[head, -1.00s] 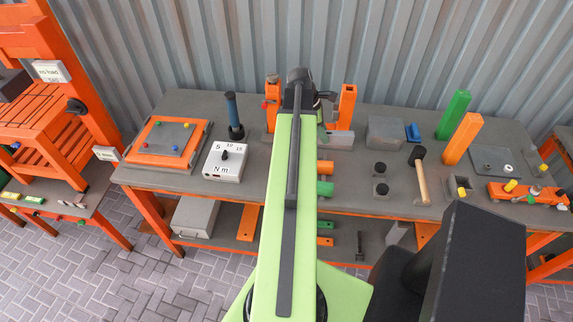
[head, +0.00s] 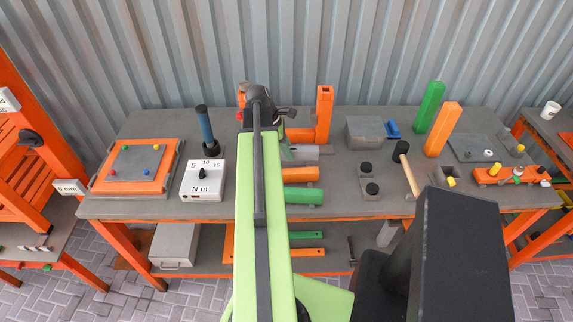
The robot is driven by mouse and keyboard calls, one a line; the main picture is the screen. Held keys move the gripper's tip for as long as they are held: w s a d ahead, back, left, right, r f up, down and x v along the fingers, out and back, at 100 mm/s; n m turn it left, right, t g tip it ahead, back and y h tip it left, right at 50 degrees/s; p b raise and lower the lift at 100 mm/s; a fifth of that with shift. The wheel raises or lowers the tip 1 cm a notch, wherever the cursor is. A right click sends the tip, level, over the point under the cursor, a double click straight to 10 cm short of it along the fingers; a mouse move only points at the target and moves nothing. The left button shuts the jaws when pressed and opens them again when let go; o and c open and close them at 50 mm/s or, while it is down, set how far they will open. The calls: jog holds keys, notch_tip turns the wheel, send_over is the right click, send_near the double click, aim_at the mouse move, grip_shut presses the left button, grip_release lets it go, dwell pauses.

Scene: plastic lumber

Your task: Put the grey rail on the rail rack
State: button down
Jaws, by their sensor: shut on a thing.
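A grey bar, which looks like the grey rail (head: 308,152), shows just right of my arm on the long workbench, close in front of an orange frame. The frame has two upright posts and an orange crosspiece; it may be the rail rack (head: 324,112), but I cannot be sure. My gripper (head: 287,146) is beyond the end of my green arm, by the left end of the grey bar. It appears shut on the bar. Its fingertips are mostly hidden by my arm and wrist, and I cannot tell whether the bar touches the frame.
An orange bar (head: 302,174) and a green bar (head: 304,196) lie nearer on the bench. A torque box (head: 203,181) and an orange-edged plate (head: 137,167) stand left.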

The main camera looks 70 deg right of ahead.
jog(key=shift+w+f+b, duration=0.1)
jog(key=shift+f+b, duration=2.05)
jog(key=shift+f, duration=0.1)
jog(key=c, duration=1.1)
grip_release()
jog(key=shift+r, duration=0.1)
jog(key=shift+r, duration=0.1)
jog(key=shift+r+p, duration=0.2)
jog(key=shift+p, duration=0.2)
jog(key=p+v, duration=1.1)
jog(key=v, duration=0.1)
jog(key=shift+f, duration=0.15)
